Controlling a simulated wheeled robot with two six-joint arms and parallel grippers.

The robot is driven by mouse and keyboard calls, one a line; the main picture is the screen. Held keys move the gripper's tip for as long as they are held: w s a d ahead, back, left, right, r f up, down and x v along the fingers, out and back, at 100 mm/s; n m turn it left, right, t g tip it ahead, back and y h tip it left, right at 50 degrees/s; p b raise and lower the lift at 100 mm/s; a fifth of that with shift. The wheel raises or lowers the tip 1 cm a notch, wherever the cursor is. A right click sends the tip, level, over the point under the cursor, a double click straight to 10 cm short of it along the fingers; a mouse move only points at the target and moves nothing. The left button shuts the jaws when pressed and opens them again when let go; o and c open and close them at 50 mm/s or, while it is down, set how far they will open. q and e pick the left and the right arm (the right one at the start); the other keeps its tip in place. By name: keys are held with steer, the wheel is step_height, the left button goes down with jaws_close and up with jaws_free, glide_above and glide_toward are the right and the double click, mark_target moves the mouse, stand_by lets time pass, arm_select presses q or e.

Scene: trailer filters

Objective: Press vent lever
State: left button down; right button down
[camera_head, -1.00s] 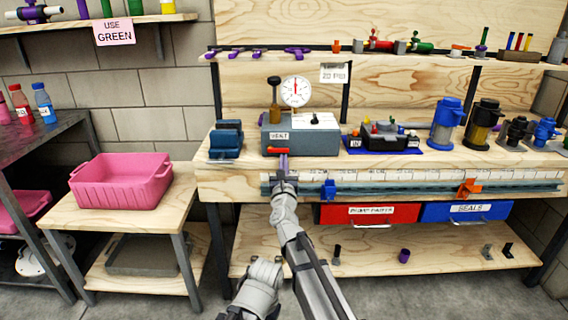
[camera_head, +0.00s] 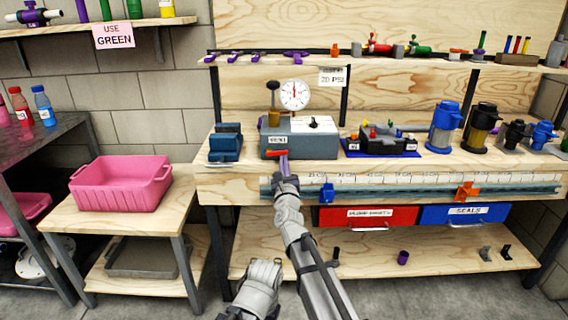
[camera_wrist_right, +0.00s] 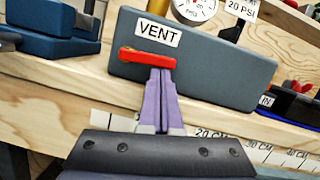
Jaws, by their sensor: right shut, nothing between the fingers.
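The red vent lever (camera_head: 276,152) sits on the front of the grey-blue test box (camera_head: 318,146), under the VENT label (camera_head: 278,140). In the right wrist view the lever (camera_wrist_right: 147,58) lies nearly level across the box front. My right gripper (camera_head: 284,157) points at the box with its purple fingers shut. In the right wrist view the fingertips (camera_wrist_right: 160,74) are together at the lever's right part, just under it or against it. I cannot tell whether they touch. Nothing is between the fingers. My left gripper does not show.
A gauge (camera_head: 294,94) and a pump handle (camera_head: 273,100) stand at the box. A blue vise-like block (camera_head: 226,144) is left of it, and a small parts tray (camera_head: 382,143) is right. A ruler rail (camera_head: 400,187) runs along the bench front. A pink bin (camera_head: 121,181) stands further left.

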steer(key=r+n+p, duration=0.1)
steer(key=n, duration=0.1)
steer(key=n+y+p, duration=0.1)
steer(key=shift+d+r+n+g, duration=0.2)
steer(key=shift+r+n+g, duration=0.1)
steer(key=shift+r+n, duration=0.1)
steer(key=shift+r+n+y+p, duration=0.45)
steer(key=shift+n+y+p, duration=0.25)
steer(key=shift+n, duration=0.4)
steer(key=n+p, duration=0.1)
steer(key=r+n+p, duration=0.1)
steer(key=n+g+p, duration=0.1)
steer(key=n, duration=0.1)
steer(key=shift+a+r+y, duration=0.2)
steer(key=shift+r+y, duration=0.1)
steer(key=n+p, duration=0.1)
steer(key=r+n+p, duration=0.1)
steer(key=n, duration=0.1)
steer(key=shift+a+n+g, duration=0.3)
steer(key=shift+a, duration=0.1)
steer(key=shift+s+f, duration=0.15)
steer(key=shift+s, duration=0.05)
steer(key=v, duration=0.9)
steer(key=shift+s+b, duration=0.25)
steer(key=shift+b, duration=0.2)
steer(key=shift+d, duration=0.15)
